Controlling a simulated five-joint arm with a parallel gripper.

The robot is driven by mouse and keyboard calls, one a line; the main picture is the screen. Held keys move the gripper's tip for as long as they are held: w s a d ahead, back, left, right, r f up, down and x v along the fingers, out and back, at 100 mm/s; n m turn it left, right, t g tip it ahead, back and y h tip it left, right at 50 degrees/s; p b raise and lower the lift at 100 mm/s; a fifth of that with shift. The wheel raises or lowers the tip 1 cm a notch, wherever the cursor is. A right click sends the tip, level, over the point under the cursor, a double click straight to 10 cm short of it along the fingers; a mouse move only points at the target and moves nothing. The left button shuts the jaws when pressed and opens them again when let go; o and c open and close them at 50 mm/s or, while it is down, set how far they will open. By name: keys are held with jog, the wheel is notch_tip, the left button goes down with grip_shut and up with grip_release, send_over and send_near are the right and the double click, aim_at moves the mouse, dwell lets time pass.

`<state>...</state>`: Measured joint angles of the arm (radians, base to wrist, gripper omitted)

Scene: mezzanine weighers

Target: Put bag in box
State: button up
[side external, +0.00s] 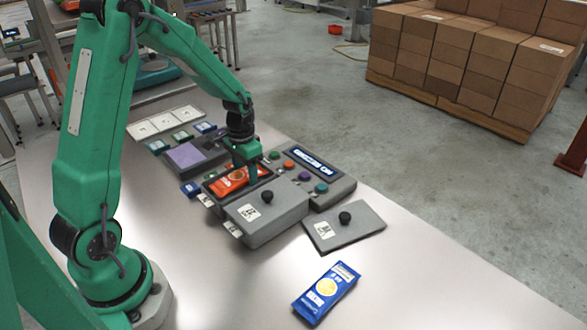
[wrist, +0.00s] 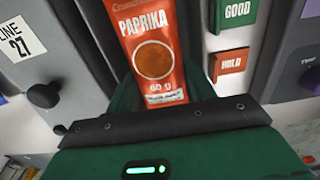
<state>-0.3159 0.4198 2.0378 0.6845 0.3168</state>
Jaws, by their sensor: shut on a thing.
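An orange paprika bag (side external: 228,182) is at the open grey box (side external: 207,193) in the middle of the side view. My gripper (side external: 250,172) reaches down from above and is shut on the bag. In the wrist view the bag (wrist: 153,55) points away between the green fingers, its printed face toward the camera, with dark box interior beside it. How deep the bag sits in the box is hard to tell. A blue bag (side external: 326,291) lies flat on the table at the front.
A grey lidded box with a black knob (side external: 266,197) stands in front of the open box. A loose grey lid (side external: 345,228) lies to its right. A panel with coloured buttons (side external: 321,187) and a display is behind. The table front is mostly clear.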

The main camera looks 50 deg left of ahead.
aim_at(245, 171)
jog(key=shift+f, duration=0.55)
jog(key=o, duration=0.7)
jog(key=shift+r, duration=0.2)
notch_tip(245, 171, up, 13)
dwell(0.6)
dwell(0.5)
